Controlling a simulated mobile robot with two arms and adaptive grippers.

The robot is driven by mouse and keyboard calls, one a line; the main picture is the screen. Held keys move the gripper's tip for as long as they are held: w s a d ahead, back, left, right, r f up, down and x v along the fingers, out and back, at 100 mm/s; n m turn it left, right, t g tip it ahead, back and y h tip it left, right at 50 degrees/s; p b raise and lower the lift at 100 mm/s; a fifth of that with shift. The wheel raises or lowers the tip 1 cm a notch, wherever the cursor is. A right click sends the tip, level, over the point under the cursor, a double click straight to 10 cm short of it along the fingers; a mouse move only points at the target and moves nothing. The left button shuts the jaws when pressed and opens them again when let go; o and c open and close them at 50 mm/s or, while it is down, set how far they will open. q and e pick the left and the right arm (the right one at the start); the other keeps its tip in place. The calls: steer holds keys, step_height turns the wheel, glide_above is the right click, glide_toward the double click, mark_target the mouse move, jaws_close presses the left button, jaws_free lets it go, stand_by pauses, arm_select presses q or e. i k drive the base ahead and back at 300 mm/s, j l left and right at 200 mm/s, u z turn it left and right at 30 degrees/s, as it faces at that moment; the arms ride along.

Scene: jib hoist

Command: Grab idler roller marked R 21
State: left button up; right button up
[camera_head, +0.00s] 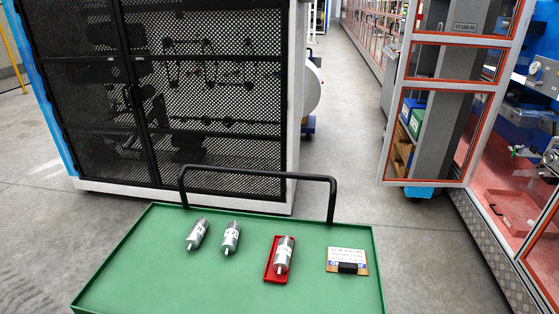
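Three silver rollers with white labels are on a green cart top (150,285). One roller (197,234) lies at the left, tilted. A second roller (231,238) lies just right of it, apart from it. A third roller (284,254) lies in a small red tray (269,274) right of the middle. The label marks are too small to read, so I cannot tell which is R 21. Neither of my grippers is in view.
A brown board (362,268) with a white label and a black block lies right of the red tray. A black handle (258,173) rises along the cart's far edge. A black mesh cabinet (220,90) stands behind. Red-framed enclosures (450,85) stand at right.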

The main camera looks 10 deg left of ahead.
mark_target(229, 239)
steer(key=j+u, duration=0.3)
steer(key=j, duration=0.15)
steer(key=i+j+u, duration=0.1)
steer(key=j+u, duration=0.2)
steer(key=j, duration=0.15)
steer(key=i+j+u, duration=0.1)
steer(key=j+u, duration=0.15)
steer(key=j, duration=0.15)
